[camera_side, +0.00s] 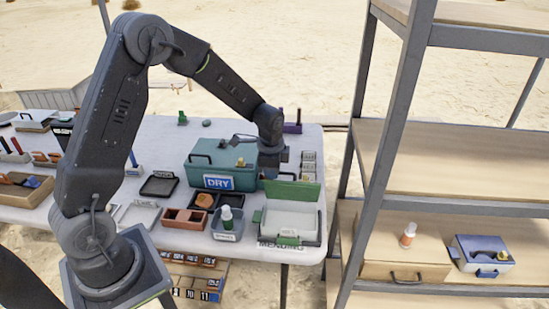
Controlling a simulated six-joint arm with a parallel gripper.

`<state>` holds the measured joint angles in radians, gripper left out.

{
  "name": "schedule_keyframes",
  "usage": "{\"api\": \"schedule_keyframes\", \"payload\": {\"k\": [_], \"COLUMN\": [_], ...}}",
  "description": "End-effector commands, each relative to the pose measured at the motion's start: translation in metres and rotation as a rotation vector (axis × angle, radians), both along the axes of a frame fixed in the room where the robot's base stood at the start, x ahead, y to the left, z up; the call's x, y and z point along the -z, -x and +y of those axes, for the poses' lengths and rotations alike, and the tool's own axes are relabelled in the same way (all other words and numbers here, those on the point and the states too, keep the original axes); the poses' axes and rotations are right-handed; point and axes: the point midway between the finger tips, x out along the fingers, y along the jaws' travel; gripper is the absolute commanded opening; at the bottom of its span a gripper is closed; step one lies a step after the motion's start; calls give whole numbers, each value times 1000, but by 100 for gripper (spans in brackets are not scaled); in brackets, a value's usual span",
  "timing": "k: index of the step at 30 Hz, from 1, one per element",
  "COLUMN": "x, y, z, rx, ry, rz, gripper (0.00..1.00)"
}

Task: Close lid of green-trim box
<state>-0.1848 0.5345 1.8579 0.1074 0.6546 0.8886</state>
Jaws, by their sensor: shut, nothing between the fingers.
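The green-trim box (291,220) is a white box with green edging near the front right corner of the table. Its green lid (296,190) stands open, raised along the back edge of the box. My gripper (270,173) is shut and empty, pointing down just behind and left of the raised lid. Its fingertips are small and partly hidden, and I cannot tell whether they touch the lid.
A teal box labelled DRY (218,182) stands left of my gripper. A grey bin with a white and green bottle (227,219) is left of the green-trim box. A metal shelf (392,120) rises to the right. Small trays and tools crowd the table's left.

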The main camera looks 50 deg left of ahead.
Motion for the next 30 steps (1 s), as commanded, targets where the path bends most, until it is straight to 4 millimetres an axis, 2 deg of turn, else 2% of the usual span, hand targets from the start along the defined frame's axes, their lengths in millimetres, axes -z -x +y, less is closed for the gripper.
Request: {"api": "schedule_keyframes", "payload": {"k": [16,30], "x": [14,35], "y": [28,48], "z": [-30,-49], "rx": [11,12], "ry": [-225,-407], "rz": [-225,-400], "gripper": [0,0]}}
